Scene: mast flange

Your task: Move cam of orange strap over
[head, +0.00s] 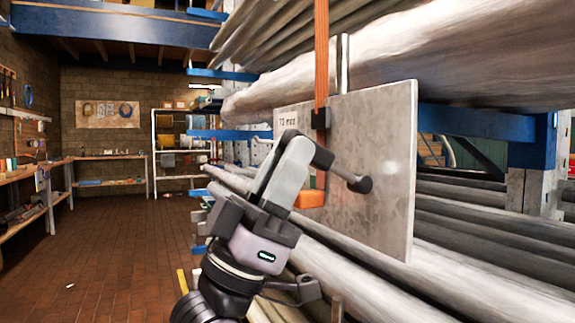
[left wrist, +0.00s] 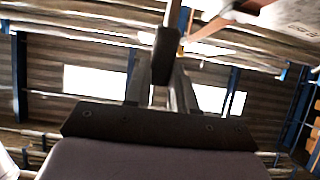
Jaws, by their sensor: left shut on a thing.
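The orange strap (head: 321,50) hangs down in front of the metal stock in the head view. Its black cam (head: 320,118) sits at the upper left of a grey metal plate (head: 385,150). A thick orange piece (head: 309,198) shows lower down, partly behind my gripper. My left gripper (head: 342,168) is shut, just below the cam and in front of the plate. In the left wrist view the strap (left wrist: 205,30) runs to the fingertips (left wrist: 167,55), so it seems to be held; the exact grip is hidden.
A rack with blue beams (head: 470,122) holds long grey bars (head: 450,215) around and behind the plate. Workbenches (head: 110,157) and shelves (head: 180,140) stand far back at the left. The brick floor (head: 110,250) at the left is mostly clear.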

